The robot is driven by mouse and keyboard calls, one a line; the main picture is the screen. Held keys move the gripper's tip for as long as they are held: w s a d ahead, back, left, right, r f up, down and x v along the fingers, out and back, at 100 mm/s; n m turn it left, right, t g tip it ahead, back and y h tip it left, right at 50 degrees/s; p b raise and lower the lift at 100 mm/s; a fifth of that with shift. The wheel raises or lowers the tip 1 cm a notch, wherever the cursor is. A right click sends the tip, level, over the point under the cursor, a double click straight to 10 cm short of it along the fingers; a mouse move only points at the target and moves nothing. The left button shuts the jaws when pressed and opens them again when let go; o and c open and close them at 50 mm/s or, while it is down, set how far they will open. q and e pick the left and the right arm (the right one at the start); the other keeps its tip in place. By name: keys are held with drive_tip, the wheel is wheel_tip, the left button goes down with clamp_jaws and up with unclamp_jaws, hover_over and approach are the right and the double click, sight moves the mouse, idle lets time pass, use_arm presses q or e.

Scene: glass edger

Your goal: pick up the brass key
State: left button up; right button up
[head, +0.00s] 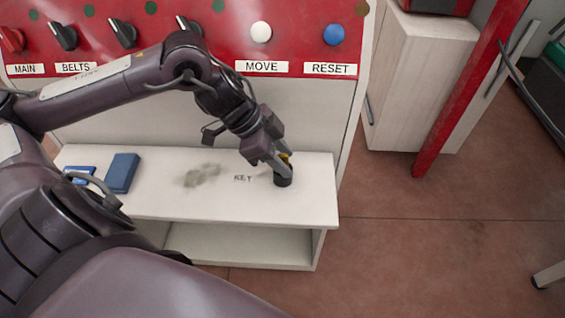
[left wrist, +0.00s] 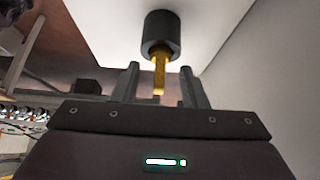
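The brass key (head: 286,156) stands upright in a small round black holder (head: 283,181) on the white shelf, beside the printed word KEY. The key (left wrist: 159,75) and the black holder (left wrist: 161,33) also show in the left wrist view. My left gripper (head: 281,167) is at the key, just above the holder. In the left wrist view my left gripper (left wrist: 160,82) is open, with one finger on each side of the key and a visible gap to both. The fingers partly hide the key in the head view. My right gripper is not in view.
The white shelf (head: 225,205) also carries two blue items, one of them a blue box (head: 122,172), at its left. Behind it is a red panel (head: 290,30) with black knobs, a white MOVE button (head: 261,32) and a blue RESET button (head: 334,35).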

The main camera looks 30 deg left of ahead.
use_arm(q)
drive_tip(key=shift+d, duration=0.1)
drive_tip(key=shift+c, duration=0.2)
clamp_jaws()
idle(0.4)
